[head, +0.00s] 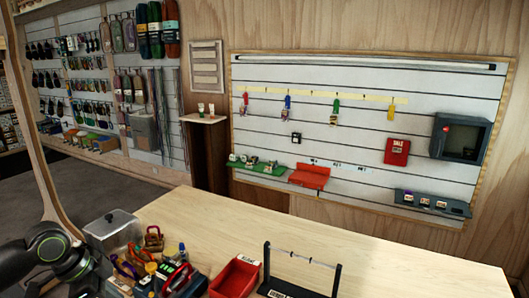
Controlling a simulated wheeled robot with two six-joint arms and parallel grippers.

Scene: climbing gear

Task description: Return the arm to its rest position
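Part of my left arm (50,250), dark with a green ring, shows in the lower left corner of the head view. It is beside the clear box and the carabiners at the table's left end. I see no fingertips of my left gripper. My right arm and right gripper do not show.
A wooden table (400,265) carries a clear box (113,229), several coloured carabiners (154,240), a red bin (235,276) and a black stand with a metal bar (302,256). A slatted wall panel (350,128) stands behind. The table's right part is bare.

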